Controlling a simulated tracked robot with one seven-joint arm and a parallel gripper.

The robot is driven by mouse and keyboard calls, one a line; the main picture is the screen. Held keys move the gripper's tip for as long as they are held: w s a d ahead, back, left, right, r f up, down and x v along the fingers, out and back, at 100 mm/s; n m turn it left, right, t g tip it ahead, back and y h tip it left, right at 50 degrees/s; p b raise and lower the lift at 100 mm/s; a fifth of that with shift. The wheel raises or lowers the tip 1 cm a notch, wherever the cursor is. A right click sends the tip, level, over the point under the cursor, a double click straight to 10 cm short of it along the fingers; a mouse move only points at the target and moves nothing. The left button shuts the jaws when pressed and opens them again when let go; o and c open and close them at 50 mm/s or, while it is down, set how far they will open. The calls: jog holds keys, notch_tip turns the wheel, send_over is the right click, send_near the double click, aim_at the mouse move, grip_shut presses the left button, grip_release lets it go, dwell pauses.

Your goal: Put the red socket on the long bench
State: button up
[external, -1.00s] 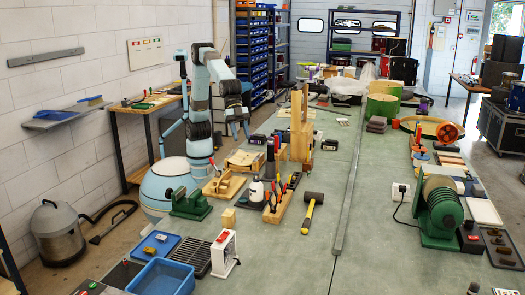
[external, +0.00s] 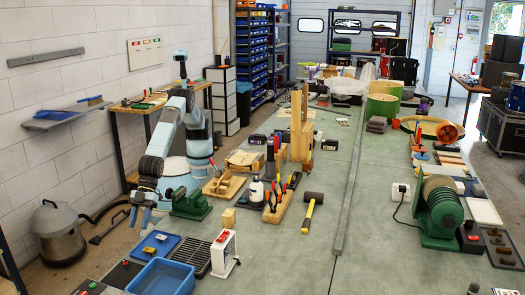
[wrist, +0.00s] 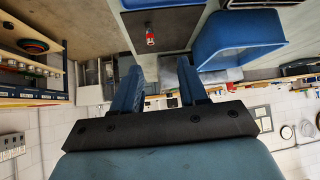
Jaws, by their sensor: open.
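My gripper (external: 140,226) is open and empty, held low off the left edge of the long bench (external: 290,250), near the blue tray (external: 142,250). In the wrist view, its two blue fingers (wrist: 158,72) are spread apart. A small red piece with a pale part (wrist: 150,37) is on a dark mat (wrist: 170,28) beyond the fingertips, apart from them. It looks like the red socket, but it is too small to be sure.
A deep blue bin (external: 160,278) stands next to the mat; it also shows in the wrist view (wrist: 240,42). A black grate (external: 191,256), a white frame (external: 225,253) and a green vise (external: 190,205) stand nearby. The bench middle is mostly clear around the mallet (external: 312,205).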

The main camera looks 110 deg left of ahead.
aim_at(127, 269)
jog(key=shift+s+d+x, duration=0.1)
jog(key=shift+s+x, duration=0.25)
jog(key=shift+x, duration=2.15)
jog(key=shift+s+d+x, duration=0.1)
jog(key=shift+s+x, duration=0.2)
jog(key=shift+x, duration=2.25)
jog(key=shift+s+x, duration=0.35)
jog(key=shift+x, duration=2.15)
grip_shut()
